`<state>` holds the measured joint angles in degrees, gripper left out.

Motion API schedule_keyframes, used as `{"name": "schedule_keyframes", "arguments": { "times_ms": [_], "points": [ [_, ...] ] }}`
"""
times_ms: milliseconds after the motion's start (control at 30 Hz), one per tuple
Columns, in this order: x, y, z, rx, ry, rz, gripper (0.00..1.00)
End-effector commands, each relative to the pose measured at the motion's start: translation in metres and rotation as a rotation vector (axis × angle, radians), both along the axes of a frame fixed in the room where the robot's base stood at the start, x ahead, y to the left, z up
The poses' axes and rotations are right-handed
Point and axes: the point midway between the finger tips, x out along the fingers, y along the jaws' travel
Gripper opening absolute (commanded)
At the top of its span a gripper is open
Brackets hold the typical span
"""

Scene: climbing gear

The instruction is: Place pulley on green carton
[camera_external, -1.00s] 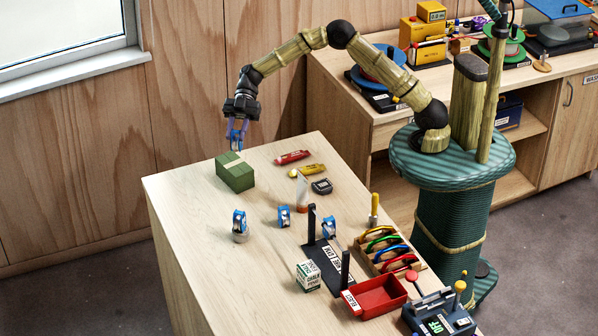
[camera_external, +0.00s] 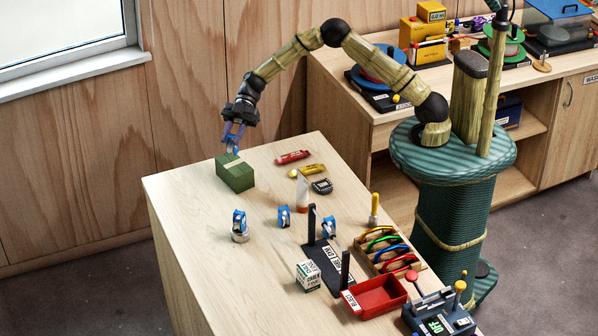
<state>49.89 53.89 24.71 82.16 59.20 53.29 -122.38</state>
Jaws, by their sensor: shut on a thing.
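The green carton (camera_external: 236,178) sits near the far left edge of the table, with a pale band across its top. My gripper (camera_external: 232,138) is above the carton, pointing down. It is shut on a blue pulley (camera_external: 232,146), held just over the carton's top. I cannot tell whether the pulley touches the carton. Other blue pulleys stand on the table: one on a round grey base (camera_external: 239,222), one in the middle (camera_external: 284,216), and one by the black stand (camera_external: 329,227).
A red tube (camera_external: 292,157), a yellow tube (camera_external: 313,170), a white bottle (camera_external: 302,192) and a dark device (camera_external: 322,186) lie or stand right of the carton. A black stand (camera_external: 326,262), a carabiner rack (camera_external: 385,250) and a red tray (camera_external: 377,298) fill the front right.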

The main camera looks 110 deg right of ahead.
Motion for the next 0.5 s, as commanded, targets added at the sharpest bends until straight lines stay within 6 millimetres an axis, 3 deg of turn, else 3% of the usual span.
{"name": "schedule_keyframes", "arguments": {
  "times_ms": [333, 500],
  "points": [
    [0.000, 0.000, -0.004, -0.001, -0.001, 0.000, 0.04],
    [0.000, 0.000, -0.024, 0.002, 0.002, 0.000, 0.04]
  ]
}}
